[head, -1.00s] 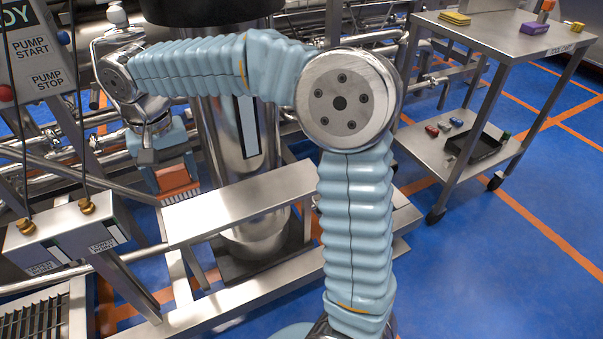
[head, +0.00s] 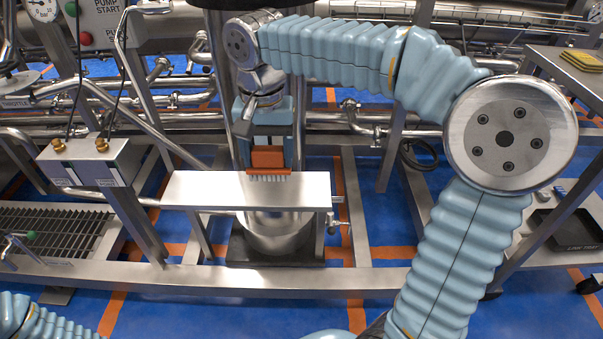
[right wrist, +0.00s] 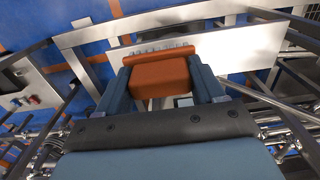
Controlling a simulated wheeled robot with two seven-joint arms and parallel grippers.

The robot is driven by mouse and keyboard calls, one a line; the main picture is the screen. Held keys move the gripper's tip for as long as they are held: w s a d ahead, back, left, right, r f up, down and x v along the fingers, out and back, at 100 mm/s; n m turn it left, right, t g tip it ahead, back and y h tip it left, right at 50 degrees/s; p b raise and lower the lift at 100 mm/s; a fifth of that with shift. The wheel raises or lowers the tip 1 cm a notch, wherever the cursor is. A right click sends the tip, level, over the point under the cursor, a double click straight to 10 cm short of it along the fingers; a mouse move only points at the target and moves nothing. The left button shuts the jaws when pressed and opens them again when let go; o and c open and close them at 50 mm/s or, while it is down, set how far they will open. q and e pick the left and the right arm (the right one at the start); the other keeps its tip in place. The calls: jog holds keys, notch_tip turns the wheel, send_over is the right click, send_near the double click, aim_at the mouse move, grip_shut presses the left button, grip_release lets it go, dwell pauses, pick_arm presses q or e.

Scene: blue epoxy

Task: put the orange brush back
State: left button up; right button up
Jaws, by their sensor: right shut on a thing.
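The orange brush (head: 267,158) is held in my right gripper (head: 267,150), bristles pointing down. It hangs at the steel shelf plate (head: 246,192) in the middle of the head view, near the plate's back edge; I cannot tell whether the bristles touch it. In the right wrist view the orange brush (right wrist: 160,76) sits between the two fingers of my right gripper (right wrist: 166,84), with the plate (right wrist: 225,48) beyond it. My left gripper is not in view; only a bit of my left arm shows at the lower left.
A steel box with brass fittings (head: 88,160) stands left of the plate, and a grate (head: 50,228) lies at far left. Pipes (head: 180,98) run behind. The plate top is clear.

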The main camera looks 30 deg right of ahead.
jog(key=w+d+f, duration=0.1)
jog(key=d+f, duration=0.1)
jog(key=w+d+f, duration=0.1)
jog(key=d+f, duration=0.1)
jog(key=d, duration=0.1)
jog(key=w+d+f, duration=0.1)
jog(key=d+f, duration=0.1)
jog(key=f, duration=0.1)
jog(key=shift+w+d, duration=0.1)
jog(key=shift+d, duration=0.1)
jog(key=shift+w+d+f, duration=0.1)
jog(key=shift+d+f, duration=0.05)
jog(key=shift+f, duration=0.8)
jog(key=shift+w+d+f, duration=0.1)
jog(key=shift+d+f, duration=0.05)
jog(key=shift+f, duration=0.8)
jog(key=shift+s+f+b, duration=0.1)
jog(key=shift+f+b, duration=0.05)
jog(key=shift+b, duration=0.2)
jog(key=o, duration=1)
jog(key=shift+r, duration=0.3)
notch_tip(320, 180, up, 12)
jog(key=p, duration=0.1)
jog(key=shift+p, duration=0.35)
